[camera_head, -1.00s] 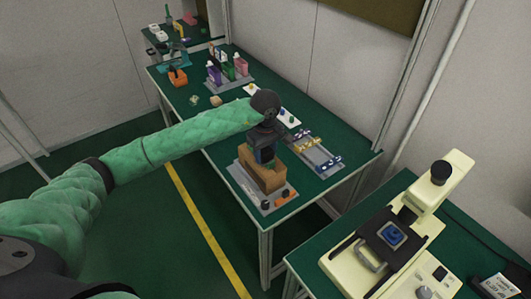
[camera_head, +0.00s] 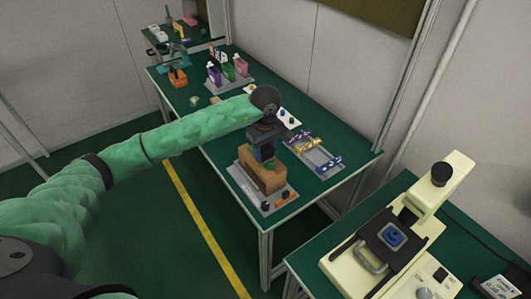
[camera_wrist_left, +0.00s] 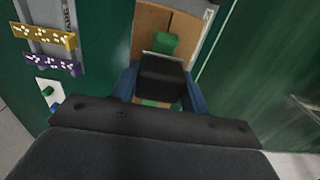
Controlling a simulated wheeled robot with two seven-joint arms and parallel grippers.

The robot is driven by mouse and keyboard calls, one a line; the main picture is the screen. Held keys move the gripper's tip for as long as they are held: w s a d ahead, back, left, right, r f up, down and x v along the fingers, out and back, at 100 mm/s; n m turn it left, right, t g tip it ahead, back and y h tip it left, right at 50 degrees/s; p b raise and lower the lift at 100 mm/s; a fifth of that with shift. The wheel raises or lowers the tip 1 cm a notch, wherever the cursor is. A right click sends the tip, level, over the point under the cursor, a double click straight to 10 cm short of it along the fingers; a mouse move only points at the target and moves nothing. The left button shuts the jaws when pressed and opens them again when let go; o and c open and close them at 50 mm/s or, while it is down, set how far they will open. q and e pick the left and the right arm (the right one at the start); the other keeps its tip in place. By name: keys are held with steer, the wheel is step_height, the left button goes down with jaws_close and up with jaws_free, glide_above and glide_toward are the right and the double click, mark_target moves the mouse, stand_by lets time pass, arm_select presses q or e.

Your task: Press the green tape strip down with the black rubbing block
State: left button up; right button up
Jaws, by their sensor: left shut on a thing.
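The wooden block (camera_head: 262,178) stands on a grey base plate near the front edge of the green table. In the left wrist view, the green tape strip (camera_wrist_left: 164,44) lies on top of the wooden block (camera_wrist_left: 146,18), and part of it is covered. My left gripper (camera_head: 264,152) is over the wooden block, pointing down. In the wrist view its blue fingers (camera_wrist_left: 160,88) are shut on the black rubbing block (camera_wrist_left: 162,76), which is above the strip. I cannot tell whether the rubbing block touches the strip. My right gripper is not in view.
A grey rack with yellow and purple pieces (camera_head: 305,146) stands close on the right. Coloured bottles (camera_head: 228,72) and an orange holder (camera_head: 178,77) stand farther back. A cream machine (camera_head: 400,240) occupies the separate table at the lower right.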

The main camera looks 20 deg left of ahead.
arm_select(q)
steer(key=shift+r, duration=2.7)
